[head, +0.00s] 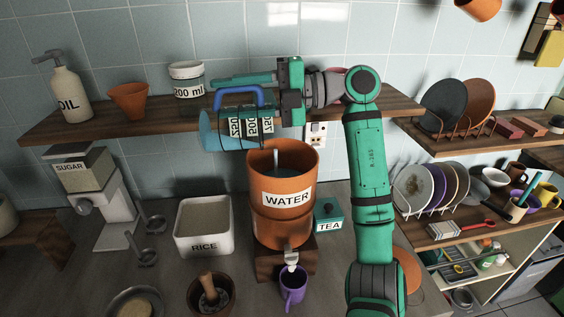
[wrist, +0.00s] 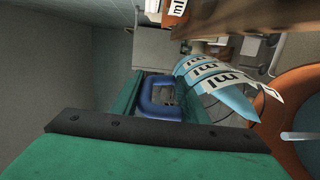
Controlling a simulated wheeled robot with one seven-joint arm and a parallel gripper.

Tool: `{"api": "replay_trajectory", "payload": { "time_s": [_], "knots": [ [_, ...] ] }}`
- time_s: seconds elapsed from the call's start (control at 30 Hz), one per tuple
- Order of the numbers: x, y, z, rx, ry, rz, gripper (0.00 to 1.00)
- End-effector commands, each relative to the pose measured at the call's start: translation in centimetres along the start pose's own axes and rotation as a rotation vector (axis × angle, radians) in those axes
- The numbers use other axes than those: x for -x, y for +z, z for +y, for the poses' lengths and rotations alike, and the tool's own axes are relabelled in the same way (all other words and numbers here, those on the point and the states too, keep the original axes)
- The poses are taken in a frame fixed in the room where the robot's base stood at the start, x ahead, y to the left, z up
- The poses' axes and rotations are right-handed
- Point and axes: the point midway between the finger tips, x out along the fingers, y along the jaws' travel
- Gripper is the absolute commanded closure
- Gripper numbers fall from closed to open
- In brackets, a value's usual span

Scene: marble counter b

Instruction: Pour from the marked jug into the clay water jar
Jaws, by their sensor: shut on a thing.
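The marked jug (head: 222,131) is translucent blue with white measure labels and a blue handle (head: 240,93). It lies tipped on its side in the air, its right end above the clay water jar (head: 283,219). The jar is orange, labelled WATER, and open at the top. A pale thin upright streak (head: 276,158) shows at its mouth; I cannot tell whether it is liquid. My gripper (head: 238,82) is shut on the handle. In the wrist view the handle (wrist: 158,92) is between the fingers, and the jug (wrist: 218,82) tilts toward the jar (wrist: 285,110).
A shelf (head: 140,122) behind holds an oil bottle (head: 70,90), a clay pot (head: 128,99) and a 200 ml jar (head: 187,82). A rice bin (head: 204,228), tea box (head: 328,218) and purple mug (head: 293,287) stand close around the jar. Dish racks are at right.

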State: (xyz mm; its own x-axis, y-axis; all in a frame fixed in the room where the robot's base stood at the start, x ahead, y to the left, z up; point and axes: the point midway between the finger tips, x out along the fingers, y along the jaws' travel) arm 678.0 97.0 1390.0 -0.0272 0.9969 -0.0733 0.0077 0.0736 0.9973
Motion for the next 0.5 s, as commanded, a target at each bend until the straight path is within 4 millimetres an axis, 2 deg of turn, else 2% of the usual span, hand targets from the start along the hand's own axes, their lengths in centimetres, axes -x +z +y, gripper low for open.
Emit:
{"api": "replay_trajectory", "payload": {
  "time_s": [0.43,0.5],
  "knots": [
    [0.68,-0.01,-0.01,0.001,0.056,0.0,1.0],
    [0.32,-0.08,0.14,0.004,0.032,0.002,1.0]
  ]
}}
